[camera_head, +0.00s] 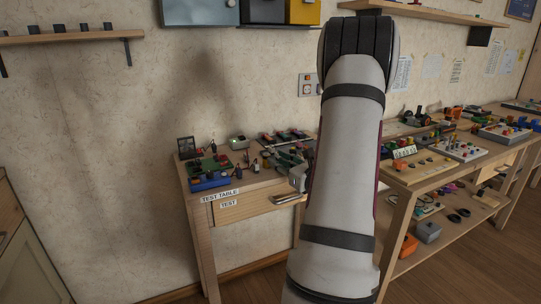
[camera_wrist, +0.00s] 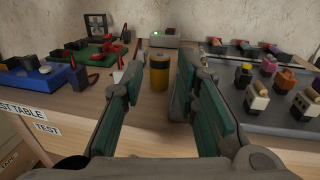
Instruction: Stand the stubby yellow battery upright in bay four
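A short yellow battery (camera_wrist: 159,75) with a dark top stands upright on the wooden test table (camera_wrist: 150,138) in the wrist view. My gripper (camera_wrist: 158,78) is open, with one green-padded finger on each side of the battery. A gap shows between the left finger and the battery; the right finger looks nearer, and I cannot tell whether it touches. In the head view my arm hides much of my gripper (camera_head: 285,160), which is over the test table (camera_head: 255,202). I cannot make out which place is bay four.
A grey tray (camera_wrist: 300,133) with several small coloured pieces lies right of my gripper. A blue block (camera_wrist: 40,82) and a green board (camera_wrist: 88,54) lie to the left. A pale device with a green light (camera_wrist: 165,40) stands behind the battery. The table front is clear.

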